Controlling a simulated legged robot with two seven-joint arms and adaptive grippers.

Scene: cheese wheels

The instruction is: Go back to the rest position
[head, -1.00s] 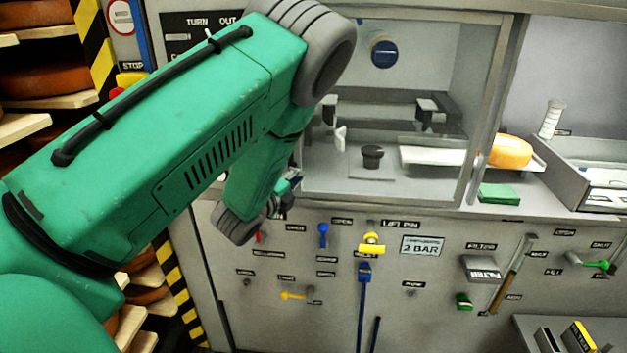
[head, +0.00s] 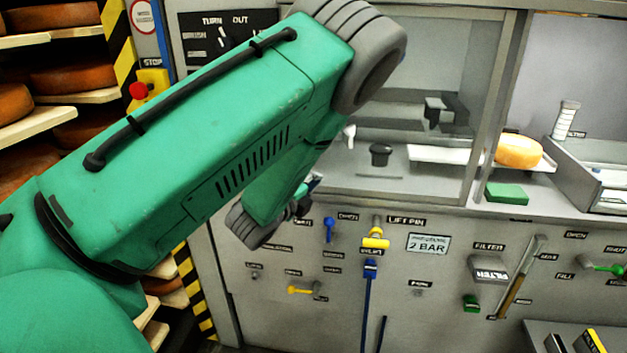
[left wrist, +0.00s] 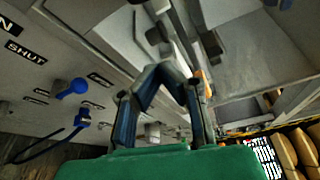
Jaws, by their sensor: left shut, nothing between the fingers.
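My left arm reaches in from the left in the head view, its green links bent at a grey joint. My left gripper (head: 308,186) shows only in a small part there, mostly hidden behind the arm, in front of the machine cabinet. In the left wrist view my left gripper (left wrist: 164,72) has its two fingers brought together at the tips, with nothing between them. My right gripper is in neither view.
The grey cabinet has an open chamber with a black knob (head: 380,154). A cheese wheel (head: 518,151) sits right of it. The panel below bears a blue handle (head: 329,229), a yellow handle (head: 376,240) and tools. Cheese shelves (head: 80,96) stand left.

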